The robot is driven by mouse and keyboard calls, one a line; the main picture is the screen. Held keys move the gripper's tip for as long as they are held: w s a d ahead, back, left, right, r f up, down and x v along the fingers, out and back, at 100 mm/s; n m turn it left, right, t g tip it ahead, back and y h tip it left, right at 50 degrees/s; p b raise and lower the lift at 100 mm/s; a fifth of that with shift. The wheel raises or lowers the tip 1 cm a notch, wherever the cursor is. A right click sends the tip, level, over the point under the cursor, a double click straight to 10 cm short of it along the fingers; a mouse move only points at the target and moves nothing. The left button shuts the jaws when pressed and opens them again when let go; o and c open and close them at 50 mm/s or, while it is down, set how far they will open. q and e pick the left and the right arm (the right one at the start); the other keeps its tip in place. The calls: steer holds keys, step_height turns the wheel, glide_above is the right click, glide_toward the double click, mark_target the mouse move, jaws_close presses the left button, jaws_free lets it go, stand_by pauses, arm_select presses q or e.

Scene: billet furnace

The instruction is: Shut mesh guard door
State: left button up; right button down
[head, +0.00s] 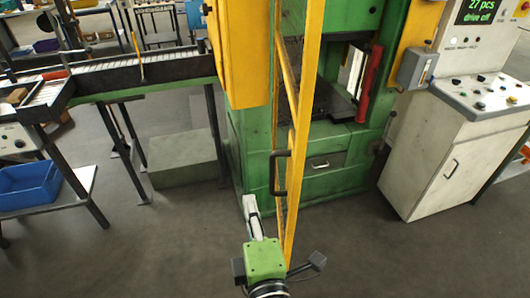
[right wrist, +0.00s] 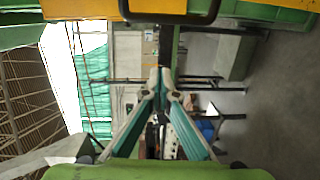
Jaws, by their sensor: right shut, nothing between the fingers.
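The mesh guard door (head: 298,130) has a yellow frame and stands open, swung out from the green press towards me and seen nearly edge-on in the head view. Its black handle (head: 281,172) is on the left face. My right gripper (head: 249,203) is at the left of the door, below and left of the handle, shut and empty. In the right wrist view, the fingertips of my right gripper (right wrist: 165,72) meet. A dark handle (right wrist: 172,17) and a yellow frame (right wrist: 82,9) cross the top edge there, apart from the fingers. My left gripper is not in view.
The green press (head: 340,150) stands behind the door, with a red bar (head: 376,80) at its opening. A control cabinet (head: 440,150) is at the right. A conveyor (head: 140,75) and a blue crate (head: 28,184) are at the left. The floor around the door is clear.

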step_height(320, 180, up, 4)
steer(key=w+d, duration=0.2)
steer(key=w, duration=0.6)
steer(key=shift+w+d+t, duration=0.3)
steer(key=shift+d, duration=0.1)
steer(key=shift+r, duration=0.1)
